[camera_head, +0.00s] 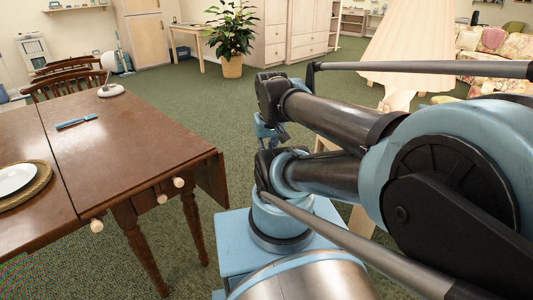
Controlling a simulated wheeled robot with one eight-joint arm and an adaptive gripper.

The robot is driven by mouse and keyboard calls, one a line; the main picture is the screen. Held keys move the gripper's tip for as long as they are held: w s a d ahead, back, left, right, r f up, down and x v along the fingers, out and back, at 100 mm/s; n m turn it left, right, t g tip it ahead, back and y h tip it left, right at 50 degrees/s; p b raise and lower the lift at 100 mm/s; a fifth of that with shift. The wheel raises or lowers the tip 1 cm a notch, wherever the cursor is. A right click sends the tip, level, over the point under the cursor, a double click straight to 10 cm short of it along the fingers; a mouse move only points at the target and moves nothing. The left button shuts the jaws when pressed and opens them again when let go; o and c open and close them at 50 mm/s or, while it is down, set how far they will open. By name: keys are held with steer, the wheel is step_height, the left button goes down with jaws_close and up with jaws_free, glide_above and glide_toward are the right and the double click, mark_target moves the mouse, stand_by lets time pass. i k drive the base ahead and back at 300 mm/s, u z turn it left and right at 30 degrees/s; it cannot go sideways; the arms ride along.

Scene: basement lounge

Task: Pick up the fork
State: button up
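No fork can be made out for certain. A small thin blue object (77,121) lies on the brown wooden table (130,150) at the left; it is too small to tell what it is. My gripper (270,133) appears only as a small blue and dark part beyond my folded arm, mostly hidden by it. It is to the right of the table, apart from it and from the blue object. Its fingers cannot be made out.
A white plate (14,178) on a woven mat (40,188) lies at the table's left edge. A white lamp (110,90) stands at its far end, near wooden chairs (68,84). A pleated lampshade (408,45) is behind my arm. Green carpet is free beyond the table.

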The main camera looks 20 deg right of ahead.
mark_target(92, 115)
steer(key=u, duration=3.15)
steer(key=i, duration=1.8)
